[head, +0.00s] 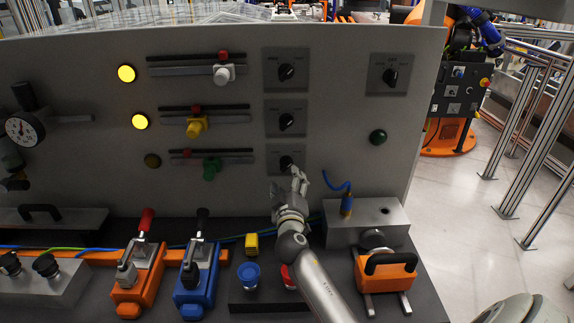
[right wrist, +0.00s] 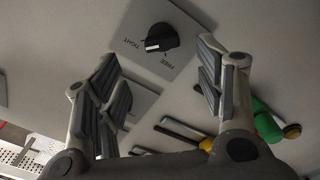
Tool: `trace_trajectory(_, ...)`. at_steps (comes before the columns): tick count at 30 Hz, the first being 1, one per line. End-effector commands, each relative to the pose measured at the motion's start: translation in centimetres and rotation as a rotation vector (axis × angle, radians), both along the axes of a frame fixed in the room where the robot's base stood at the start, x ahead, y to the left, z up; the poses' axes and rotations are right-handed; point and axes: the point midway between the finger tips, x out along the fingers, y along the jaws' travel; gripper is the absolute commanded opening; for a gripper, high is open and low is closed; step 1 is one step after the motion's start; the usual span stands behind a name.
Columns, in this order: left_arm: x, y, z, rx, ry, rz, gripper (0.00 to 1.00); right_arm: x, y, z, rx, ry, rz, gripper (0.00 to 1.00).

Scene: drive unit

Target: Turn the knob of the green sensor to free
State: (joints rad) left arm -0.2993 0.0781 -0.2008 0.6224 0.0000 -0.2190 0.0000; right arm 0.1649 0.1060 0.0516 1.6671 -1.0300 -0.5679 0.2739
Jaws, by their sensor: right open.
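The green sensor (head: 211,169) sits on the lowest rail of the upright grey panel. Its black knob (head: 286,163) is on the lowest plate of the column to its right, partly covered by my right gripper (head: 294,181). In the right wrist view the knob (right wrist: 161,38) shows on its plate with the words TIGHT and FREE. Its white mark is on the left side, toward TIGHT. My open right gripper (right wrist: 158,82) has its fingers apart, with the knob beyond and between them, not gripped. The green sensor (right wrist: 266,122) shows at right. My left gripper is not in view.
Two similar knobs (head: 286,73) (head: 286,121) are above, beside white (head: 224,75) and yellow (head: 197,127) sensors. Two yellow lamps (head: 126,74) (head: 139,121) are lit; the lowest lamp (head: 152,161) is dark. A metal block (head: 350,232) with a blue cable stands right of my gripper.

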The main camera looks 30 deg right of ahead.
Motion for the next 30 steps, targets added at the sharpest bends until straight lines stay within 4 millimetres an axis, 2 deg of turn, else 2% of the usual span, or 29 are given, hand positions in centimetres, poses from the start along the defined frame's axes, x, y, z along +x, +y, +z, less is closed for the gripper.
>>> trace_trajectory(3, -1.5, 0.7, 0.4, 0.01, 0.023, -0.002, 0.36, 1.7, -1.1, 0.2, -0.003, 0.0, -0.001, 0.62)
trace_trajectory(6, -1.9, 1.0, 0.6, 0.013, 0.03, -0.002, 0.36, 2.9, -1.8, 0.2, -0.001, 0.001, -0.001, 0.62)
trace_trajectory(10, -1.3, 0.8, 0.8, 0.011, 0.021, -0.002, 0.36, 4.5, -2.8, 0.2, -0.002, -0.001, -0.001, 0.62)
trace_trajectory(15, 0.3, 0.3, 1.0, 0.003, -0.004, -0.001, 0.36, 6.0, -3.7, 0.1, 0.0, -0.001, -0.001, 0.62)
trace_trajectory(20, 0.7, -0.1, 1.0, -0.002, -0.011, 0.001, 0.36, 6.7, -4.1, 0.1, 0.0, -0.001, -0.001, 0.62)
trace_trajectory(30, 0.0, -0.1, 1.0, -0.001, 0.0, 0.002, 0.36, 7.0, -4.3, 0.1, 0.0, 0.0, 0.0, 0.62)
